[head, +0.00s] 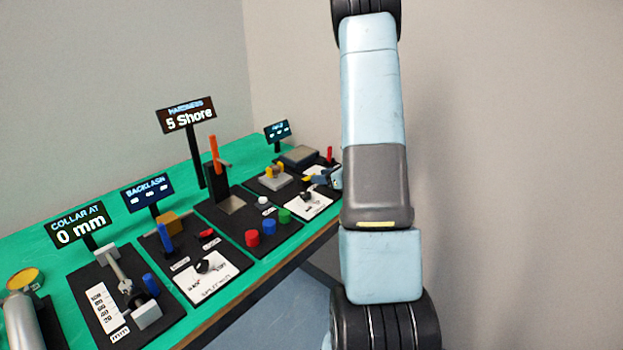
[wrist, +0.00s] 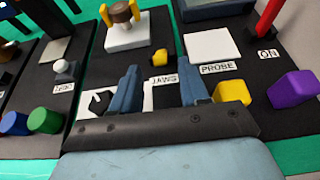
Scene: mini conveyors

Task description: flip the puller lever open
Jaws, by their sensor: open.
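The puller station shows in the wrist view, with yellow jaws (wrist: 123,14) around a brown cylinder on a white block. A small yellow knob (wrist: 160,57) stands just beyond a JAWS label (wrist: 164,78); it looks like the lever's end, but its arm is not clear. My gripper (wrist: 160,82) is open and empty, its two blue fingers pointing towards the knob, one on each side of the label. I see no contact with the knob. A white dial panel with a black pointer (wrist: 97,102) is partly hidden by the left finger. In the head view, the yellow jaws (head: 274,171) look small.
A second yellow piece (wrist: 232,92) and a purple block (wrist: 293,90) lie right of my fingers. A red lever (wrist: 267,17) rises at the upper right. Blue (wrist: 13,123) and green (wrist: 45,121) buttons and a white knob (wrist: 65,69) are left. Other stations fill the green table (head: 190,180).

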